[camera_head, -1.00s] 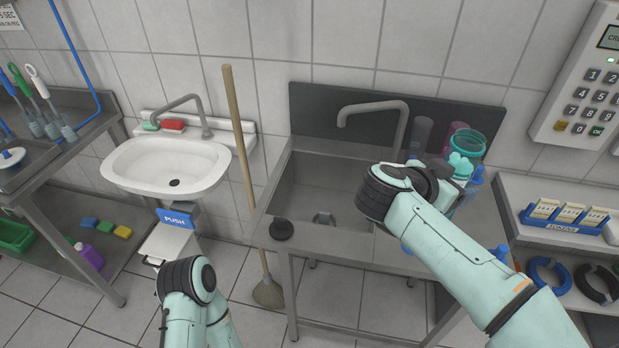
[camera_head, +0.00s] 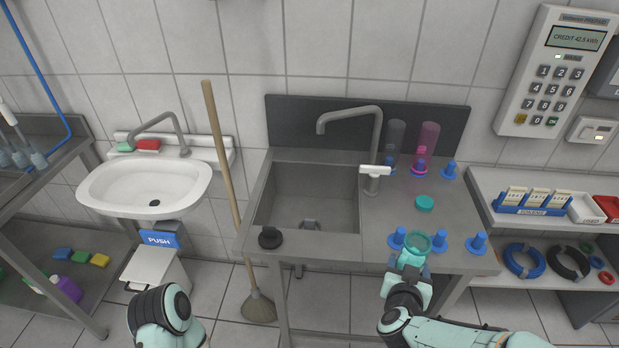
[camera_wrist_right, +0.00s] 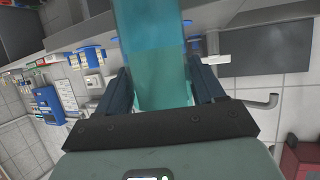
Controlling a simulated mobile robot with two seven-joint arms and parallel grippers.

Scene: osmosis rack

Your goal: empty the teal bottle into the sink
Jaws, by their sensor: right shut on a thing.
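The teal bottle (camera_head: 418,243) is open at the top and stands roughly upright at the front edge of the steel counter, right of the sink. My right gripper (camera_head: 410,265) is shut on it from the front. In the right wrist view the translucent teal bottle (camera_wrist_right: 158,60) fills the space between the fingers (camera_wrist_right: 162,90). The bottle's lower part is hidden in the head view. The steel sink (camera_head: 305,200) has an open basin and a grey tap (camera_head: 372,150). Of my left arm only a rounded link shows at the lower left; its gripper is out of view.
A teal cap (camera_head: 424,203) lies on the counter (camera_head: 455,215). Blue pegs (camera_head: 477,243) and tinted tubes (camera_head: 427,145) stand around it. A black knob (camera_head: 270,237) is at the sink's front left. A broom (camera_head: 222,165) leans between the sink and a white washbasin (camera_head: 150,185).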

